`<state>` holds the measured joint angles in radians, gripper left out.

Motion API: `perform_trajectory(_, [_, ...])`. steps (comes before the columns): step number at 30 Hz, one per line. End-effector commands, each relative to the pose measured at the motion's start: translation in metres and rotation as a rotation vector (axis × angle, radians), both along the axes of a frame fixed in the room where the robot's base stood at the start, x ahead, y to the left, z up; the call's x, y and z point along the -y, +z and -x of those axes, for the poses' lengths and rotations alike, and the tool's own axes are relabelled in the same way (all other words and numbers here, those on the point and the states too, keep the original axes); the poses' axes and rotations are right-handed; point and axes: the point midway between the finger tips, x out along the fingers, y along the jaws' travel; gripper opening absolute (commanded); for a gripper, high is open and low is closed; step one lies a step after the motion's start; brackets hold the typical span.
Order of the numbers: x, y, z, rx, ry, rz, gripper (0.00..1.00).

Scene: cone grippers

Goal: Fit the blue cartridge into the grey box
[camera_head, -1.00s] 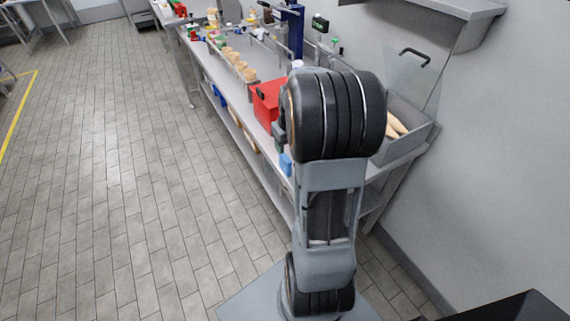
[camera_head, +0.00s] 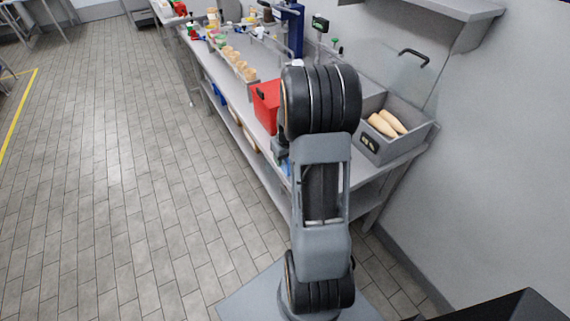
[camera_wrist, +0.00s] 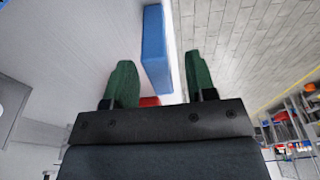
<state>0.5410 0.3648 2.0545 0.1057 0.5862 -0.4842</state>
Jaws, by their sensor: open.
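The blue cartridge (camera_wrist: 156,50) shows in the wrist view as an upright-looking blue block ahead of my gripper (camera_wrist: 161,80). The two green fingers are apart, and the cartridge lies beyond and between their tips; I cannot tell whether it touches either one. My gripper is mostly hidden behind my arm in the head view.
A red bin (camera_head: 266,105) stands on the bench (camera_head: 228,90) left of my arm. The clear lid (camera_head: 400,75) with a black handle leans up behind the box. A row of tan cups (camera_head: 240,66) and fixtures lie farther back. A shelf (camera_head: 450,8) overhangs at upper right.

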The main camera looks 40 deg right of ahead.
Motion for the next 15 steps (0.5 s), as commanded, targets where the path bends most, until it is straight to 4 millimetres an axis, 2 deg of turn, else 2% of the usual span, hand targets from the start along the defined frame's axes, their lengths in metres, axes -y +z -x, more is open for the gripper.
perform_trajectory(2, [0.0, 0.0001, 0.0, 0.0, 0.0, 0.0, 0.46])
perform_trajectory(15, [0.0, 0.0004, 0.0, 0.0, 0.0, 0.0, 0.04])
